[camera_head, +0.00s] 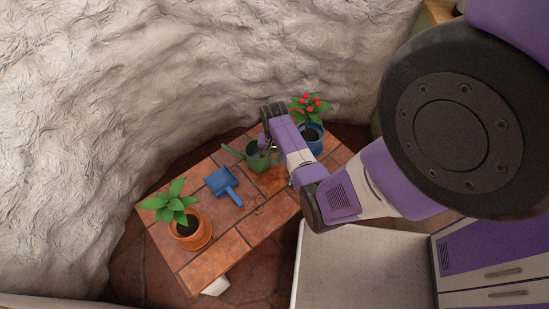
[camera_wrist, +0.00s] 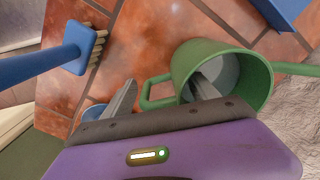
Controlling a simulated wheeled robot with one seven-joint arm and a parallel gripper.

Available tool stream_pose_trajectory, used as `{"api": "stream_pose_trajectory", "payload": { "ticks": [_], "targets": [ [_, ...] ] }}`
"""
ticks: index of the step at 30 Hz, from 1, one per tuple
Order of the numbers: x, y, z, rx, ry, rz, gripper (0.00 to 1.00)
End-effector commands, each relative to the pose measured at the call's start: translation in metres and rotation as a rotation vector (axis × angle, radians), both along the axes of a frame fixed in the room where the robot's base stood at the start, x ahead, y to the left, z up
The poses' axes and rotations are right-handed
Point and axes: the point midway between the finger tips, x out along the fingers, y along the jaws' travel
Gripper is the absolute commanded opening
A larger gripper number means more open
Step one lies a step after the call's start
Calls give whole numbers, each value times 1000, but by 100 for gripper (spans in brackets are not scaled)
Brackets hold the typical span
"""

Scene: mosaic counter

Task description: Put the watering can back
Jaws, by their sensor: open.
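The green watering can (camera_head: 256,158) stands on the tiled table (camera_head: 217,247), partly hidden behind my gripper in the head view. In the wrist view the can (camera_wrist: 258,84) shows its round open top, its spout pointing right and its handle (camera_wrist: 148,97) on the left. My gripper (camera_wrist: 163,82) is open at the can. One finger is left of the handle; the other overlaps the can's opening, and I cannot tell whether it is inside. No grip on the can is visible.
A blue dustpan (camera_head: 221,181) lies mid-table. An orange pot (camera_head: 197,237) with a leafy plant stands at the near left end. A blue pot (camera_head: 312,145) with red flowers stands beyond my gripper. A blue brush (camera_wrist: 72,53) lies left in the wrist view. A rough wall rises behind.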

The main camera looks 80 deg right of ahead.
Motion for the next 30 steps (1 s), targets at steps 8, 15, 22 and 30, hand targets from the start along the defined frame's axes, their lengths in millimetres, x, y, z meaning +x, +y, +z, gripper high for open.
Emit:
{"api": "stream_pose_trajectory", "payload": {
  "ticks": [8,15,22,30],
  "targets": [
    [0,-1,49,-3,-2,0,68],
    [0,0,95,-2,-1,0,68],
    [0,0,116,-1,0,1,68],
    [4,39,93,-133,-35,168,68]
  ]
}}
